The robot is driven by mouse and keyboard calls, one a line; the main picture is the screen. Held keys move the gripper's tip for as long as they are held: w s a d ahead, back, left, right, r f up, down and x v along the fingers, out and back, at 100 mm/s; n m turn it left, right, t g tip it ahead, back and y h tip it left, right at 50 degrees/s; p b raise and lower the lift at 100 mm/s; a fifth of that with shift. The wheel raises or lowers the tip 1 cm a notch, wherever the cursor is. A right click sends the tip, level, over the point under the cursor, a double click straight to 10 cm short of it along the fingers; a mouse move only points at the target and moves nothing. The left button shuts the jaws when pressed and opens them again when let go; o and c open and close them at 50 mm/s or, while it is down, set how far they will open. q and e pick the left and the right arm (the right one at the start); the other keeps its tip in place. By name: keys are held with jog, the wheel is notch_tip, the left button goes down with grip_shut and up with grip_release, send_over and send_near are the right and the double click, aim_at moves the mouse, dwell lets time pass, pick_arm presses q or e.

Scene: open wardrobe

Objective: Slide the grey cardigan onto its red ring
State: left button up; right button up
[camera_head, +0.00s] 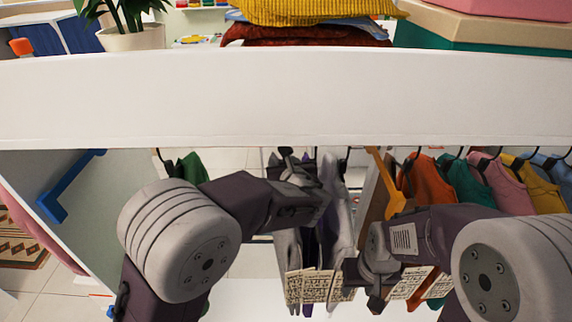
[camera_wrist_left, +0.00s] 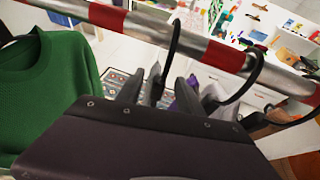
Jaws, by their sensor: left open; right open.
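Several garments hang close together under the shelf. A grey one (camera_head: 288,250), which looks like the cardigan, hangs beside a purple one (camera_head: 308,245) and a pale grey-lavender one (camera_head: 338,210). My left gripper (camera_head: 318,198) is open at the top of this group. In the left wrist view its two fingers (camera_wrist_left: 156,92) stand either side of a black hanger hook, apparently not closed on it. The rail carries red rings; one red ring (camera_wrist_left: 222,55) is near that hook, another (camera_wrist_left: 108,16) further left. My right gripper (camera_head: 362,278) is open, lower, beside the hanging garments.
A green garment (camera_wrist_left: 50,85) hangs left of my left gripper. The white shelf (camera_head: 280,98) runs across above both arms. A blue handle (camera_head: 65,190) is at left.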

pick_arm(q)
jog(key=p+x, duration=0.1)
jog(key=x, duration=0.3)
jog(key=shift+w, duration=0.15)
jog(key=shift+w+a+f, duration=0.15)
jog(key=shift+w+f, duration=0.05)
jog(key=shift+w, duration=0.05)
jog(key=shift+s, duration=0.1)
grip_shut()
dwell(0.9)
